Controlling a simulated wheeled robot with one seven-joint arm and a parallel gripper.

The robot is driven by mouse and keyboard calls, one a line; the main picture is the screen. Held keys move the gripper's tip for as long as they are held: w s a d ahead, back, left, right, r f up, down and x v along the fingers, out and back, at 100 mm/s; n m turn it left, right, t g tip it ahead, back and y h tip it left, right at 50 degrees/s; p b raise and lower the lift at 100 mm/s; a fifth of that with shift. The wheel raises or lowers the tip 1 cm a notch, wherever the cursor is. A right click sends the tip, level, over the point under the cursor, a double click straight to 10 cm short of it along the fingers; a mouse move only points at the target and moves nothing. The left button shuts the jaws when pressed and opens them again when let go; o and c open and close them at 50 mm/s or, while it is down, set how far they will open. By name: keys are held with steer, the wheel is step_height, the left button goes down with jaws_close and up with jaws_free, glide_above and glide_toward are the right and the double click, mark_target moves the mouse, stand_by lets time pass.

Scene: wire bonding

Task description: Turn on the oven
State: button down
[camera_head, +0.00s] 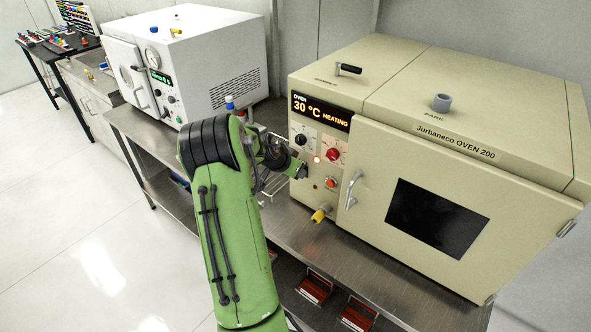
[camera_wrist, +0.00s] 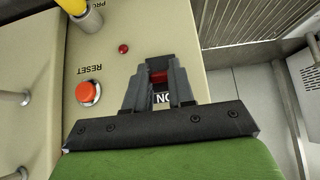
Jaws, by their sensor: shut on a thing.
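The beige oven (camera_head: 335,83) stands at the right of the head view, its display (camera_head: 321,111) lit with "30 °C HEATING". My gripper (camera_head: 299,170) is at the left edge of the oven's control panel. In the wrist view my gripper (camera_wrist: 157,62) has its dark fingers closed on either side of a small red switch (camera_wrist: 158,77), with part of an "ON" label just below it. The fingers hide the sides of the switch. The switch itself is hidden behind my gripper in the head view.
A red reset button (camera_wrist: 87,92) and a small red lamp (camera_wrist: 124,48) are beside my fingers. A yellow-ended valve (camera_head: 320,215) and the door handle (camera_head: 352,190) stick out nearby. A white oven (camera_head: 215,60) stands to the left on the metal bench (camera_head: 380,268).

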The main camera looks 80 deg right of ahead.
steer(key=c, duration=1)
jaws_free()
steer(key=shift+o, duration=0.2)
steer(key=v, duration=1.5)
steer(key=shift+a+r+p, duration=0.25)
steer(key=shift+r+p, duration=0.05)
steer(key=shift+p, duration=0.15)
steer(key=shift+w, duration=0.2)
